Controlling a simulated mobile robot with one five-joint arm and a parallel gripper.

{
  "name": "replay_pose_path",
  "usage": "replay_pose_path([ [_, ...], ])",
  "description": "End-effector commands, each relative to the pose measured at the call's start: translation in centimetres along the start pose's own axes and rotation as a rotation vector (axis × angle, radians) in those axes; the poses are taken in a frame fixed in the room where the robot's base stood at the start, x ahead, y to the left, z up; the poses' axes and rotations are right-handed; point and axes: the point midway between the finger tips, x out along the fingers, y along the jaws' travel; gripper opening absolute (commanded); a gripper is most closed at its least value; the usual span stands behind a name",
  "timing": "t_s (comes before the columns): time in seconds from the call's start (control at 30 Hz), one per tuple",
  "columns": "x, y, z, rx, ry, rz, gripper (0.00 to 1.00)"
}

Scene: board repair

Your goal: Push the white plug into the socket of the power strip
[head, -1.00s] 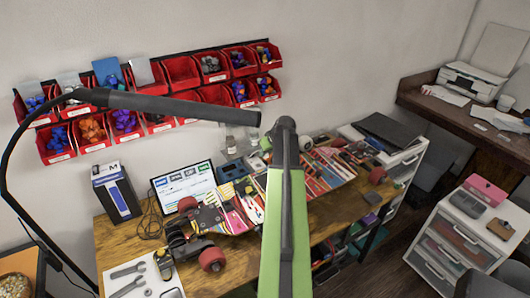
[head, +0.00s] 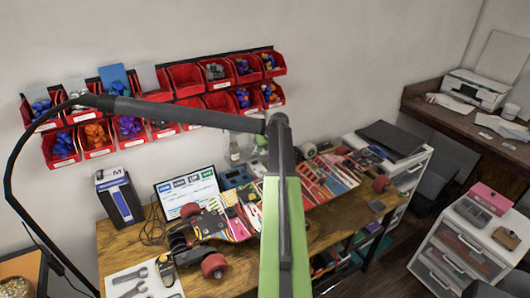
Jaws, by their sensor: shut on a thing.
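I cannot make out the white plug or the power strip and its socket in the head view. My green and dark arm stands upright in the middle of the picture and covers part of the workbench (head: 130,240). My gripper does not show, so I cannot see what is between its fingers or where it is relative to the socket.
On the bench are a skateboard (head: 210,225) with red wheels, a screen (head: 187,190), a blue-black box (head: 119,197) and wrenches (head: 132,280). A white drawer unit (head: 455,250) stands right.

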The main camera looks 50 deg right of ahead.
Motion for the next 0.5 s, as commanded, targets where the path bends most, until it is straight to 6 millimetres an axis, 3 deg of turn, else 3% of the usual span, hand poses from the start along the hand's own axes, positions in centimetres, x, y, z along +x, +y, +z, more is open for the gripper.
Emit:
replay_pose_path([
  [0.1,0.42,0.13,-0.66,0.000,0.000,0.000,0.00],
  [0.5,0.98,0.08,-0.21,0.000,0.000,0.000,0.00],
])
